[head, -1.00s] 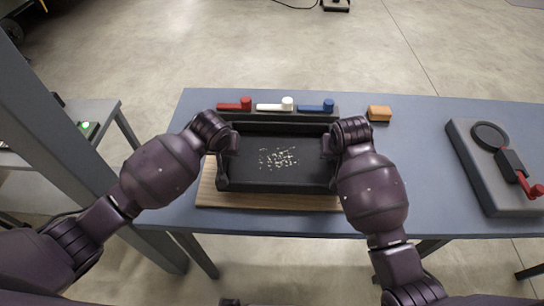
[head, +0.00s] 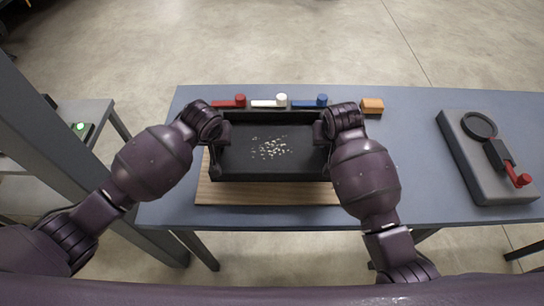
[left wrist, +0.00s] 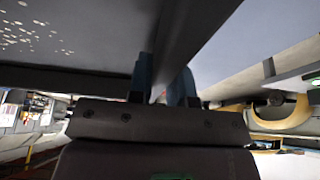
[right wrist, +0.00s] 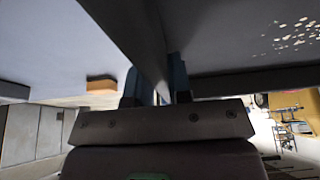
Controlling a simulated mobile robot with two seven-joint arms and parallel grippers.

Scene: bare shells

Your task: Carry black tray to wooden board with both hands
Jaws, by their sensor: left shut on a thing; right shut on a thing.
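The black tray (head: 235,155) is in the middle of the head view, with small pale bits scattered on its floor. My left gripper (head: 222,132) is shut on its left wall, and my right gripper (head: 321,131) is shut on its right wall. Both wrist views show the tray wall between the fingers, at the left (left wrist: 190,40) and at the right (right wrist: 140,45). The tray looks about level. The wooden board (head: 265,194) lies on the table below it, its front strip showing and its back hidden. I cannot tell whether the tray touches the board.
A grey device with a red knob (head: 485,160) is at far right. Table between is clear.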

